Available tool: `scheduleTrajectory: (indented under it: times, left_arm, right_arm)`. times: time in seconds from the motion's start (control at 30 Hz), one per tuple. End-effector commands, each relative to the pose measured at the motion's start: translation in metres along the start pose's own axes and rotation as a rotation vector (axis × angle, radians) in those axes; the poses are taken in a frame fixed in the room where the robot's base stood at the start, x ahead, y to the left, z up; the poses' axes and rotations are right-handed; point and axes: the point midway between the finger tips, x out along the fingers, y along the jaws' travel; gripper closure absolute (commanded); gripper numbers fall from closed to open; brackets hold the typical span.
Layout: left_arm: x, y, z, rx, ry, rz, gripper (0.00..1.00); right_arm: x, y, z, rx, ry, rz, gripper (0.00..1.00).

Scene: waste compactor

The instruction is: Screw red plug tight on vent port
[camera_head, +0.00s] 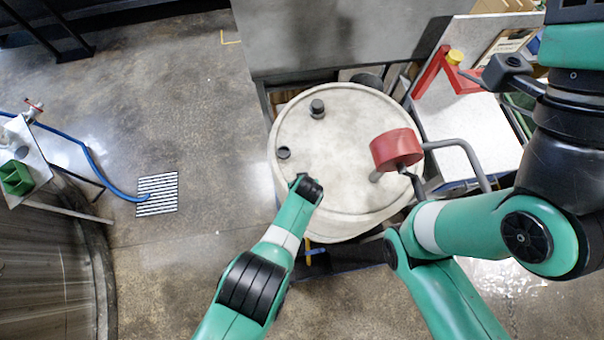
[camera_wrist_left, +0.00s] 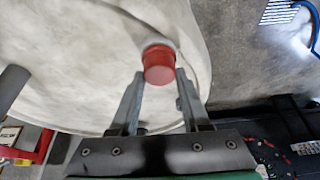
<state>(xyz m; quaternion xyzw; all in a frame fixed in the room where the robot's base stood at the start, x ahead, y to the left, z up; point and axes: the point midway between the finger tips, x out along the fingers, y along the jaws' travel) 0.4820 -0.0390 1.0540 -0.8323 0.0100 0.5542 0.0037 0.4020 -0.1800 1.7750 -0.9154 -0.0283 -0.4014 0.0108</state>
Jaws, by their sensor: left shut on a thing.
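The red plug (camera_wrist_left: 158,67) shows in the left wrist view between the two fingertips of my left gripper (camera_wrist_left: 160,85), which is shut on it. A pale ring shows around the plug's far end, close against the drum's lid. I cannot tell how far the plug is seated. In the head view my left wrist (camera_head: 307,188) is over the front edge of the pale round drum lid (camera_head: 335,140) and hides the plug, the port and the fingers. My right arm (camera_head: 480,228) is at the right; its fingers are not visible.
The lid carries two dark caps, one at the back (camera_head: 317,108) and one at the left (camera_head: 283,153). A large red cylinder (camera_head: 396,148) on a grey pipe stands over its right side. A grey panel (camera_head: 340,35) rises behind. Open floor lies left.

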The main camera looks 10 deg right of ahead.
Motion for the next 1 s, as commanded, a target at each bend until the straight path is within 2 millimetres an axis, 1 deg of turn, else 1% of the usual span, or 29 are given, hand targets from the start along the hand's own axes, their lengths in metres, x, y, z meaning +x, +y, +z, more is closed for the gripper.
scheduleTrajectory:
  times: [0.37,0.53,0.7,0.8,1.0]
  left_arm:
    - [0.0,-0.001,0.0,0.035,-0.002,0.014,1.0]
    - [-0.002,-0.002,-0.001,0.208,-0.003,0.088,1.0]
    - [0.001,-0.001,0.0,0.381,-0.003,0.162,1.0]
    - [0.001,-0.001,0.001,0.426,-0.003,0.179,1.0]
    - [0.001,0.0,0.001,0.431,-0.003,0.18,1.0]
  right_arm:
    - [0.003,0.0,-0.002,0.0,0.0,0.0,0.38]
    - [0.011,0.0,-0.01,0.0,0.0,0.0,0.38]
    - [0.011,0.0,-0.01,0.0,0.0,0.0,0.38]
    - [0.011,0.0,-0.01,0.0,0.0,0.0,0.38]
    - [0.011,0.0,-0.01,0.0,0.0,0.0,0.38]
